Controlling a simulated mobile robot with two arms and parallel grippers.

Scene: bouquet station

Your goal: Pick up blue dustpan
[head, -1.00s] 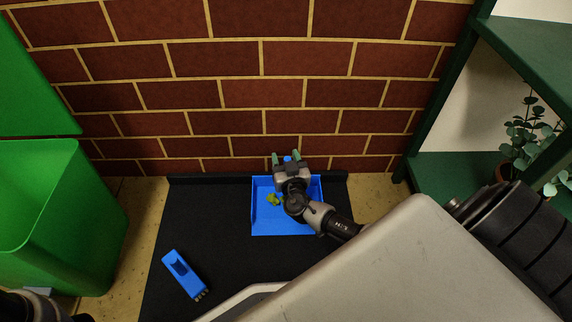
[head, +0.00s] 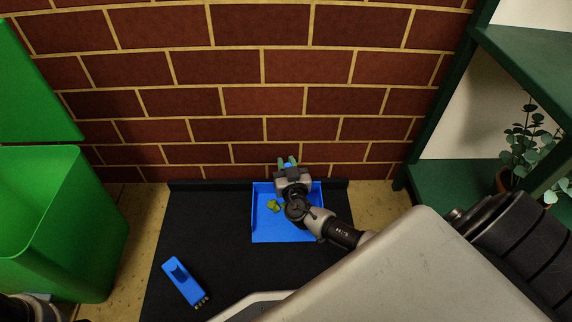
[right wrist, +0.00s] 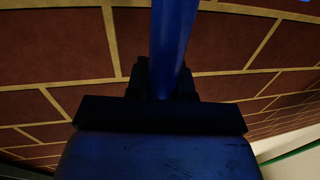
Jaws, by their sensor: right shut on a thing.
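The blue dustpan (head: 265,229) lies on the black mat near the brick wall in the head view, with yellow-green scraps (head: 274,206) in its pan. My right gripper (head: 288,163) is at the wall side of the dustpan, shut on its blue handle, which shows between the fingers. In the right wrist view the handle (right wrist: 172,45) runs up between the dark fingers (right wrist: 160,80). My right forearm covers part of the pan. I cannot tell whether the pan touches the mat. My left gripper is not clearly in view; only a bit of the left arm shows at the lower left.
A blue brush (head: 184,281) lies on the black mat (head: 215,225) left of the dustpan. A green bin (head: 95,235) with a raised lid stands at the left. A green shelf (head: 445,180) with potted plants is at the right. The brick wall (head: 245,100) is close behind.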

